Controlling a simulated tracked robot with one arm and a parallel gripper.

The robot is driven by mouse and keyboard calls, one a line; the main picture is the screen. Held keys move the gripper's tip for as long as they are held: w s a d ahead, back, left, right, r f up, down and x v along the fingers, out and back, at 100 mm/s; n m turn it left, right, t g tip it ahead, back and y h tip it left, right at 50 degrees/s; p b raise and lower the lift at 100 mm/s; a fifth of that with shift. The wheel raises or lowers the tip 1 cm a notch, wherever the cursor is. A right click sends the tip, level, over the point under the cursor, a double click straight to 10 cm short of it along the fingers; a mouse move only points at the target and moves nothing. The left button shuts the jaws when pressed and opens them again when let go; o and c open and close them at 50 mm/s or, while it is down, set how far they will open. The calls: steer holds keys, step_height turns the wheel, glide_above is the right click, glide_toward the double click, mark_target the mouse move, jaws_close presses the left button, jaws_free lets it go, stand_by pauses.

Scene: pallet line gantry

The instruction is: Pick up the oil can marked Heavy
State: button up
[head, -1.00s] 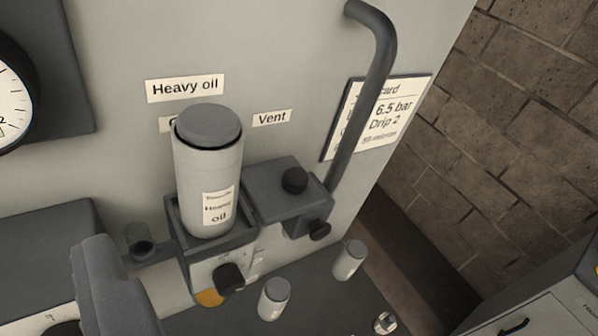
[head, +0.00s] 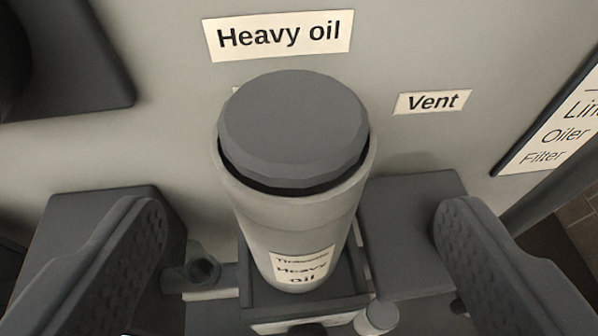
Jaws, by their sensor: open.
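The oil can marked Heavy (head: 290,215) is a pale grey cylinder with a dark grey cap. It stands upright in a dark square holder (head: 352,285) against the grey panel. Its white label with "Heavy oil" faces me low on its side. My gripper (head: 298,222) is open, with one finger to the left of the can and the other to the right. There is a gap on both sides and neither finger appears to touch the can.
A "Heavy oil" sign (head: 279,35) and a "Vent" sign (head: 432,102) are on the panel behind. A dark block (head: 410,215) stands close on the can's right, partly behind my right finger. A small pale can (head: 377,318) shows below. A notice card (head: 560,130) is at the right.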

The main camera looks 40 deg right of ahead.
steer(key=shift+p+x, duration=0.9)
steer(key=shift+x, duration=3.1)
steer(key=shift+w, duration=0.1)
steer(key=c, duration=1.3)
steer(key=shift+r, duration=0.15)
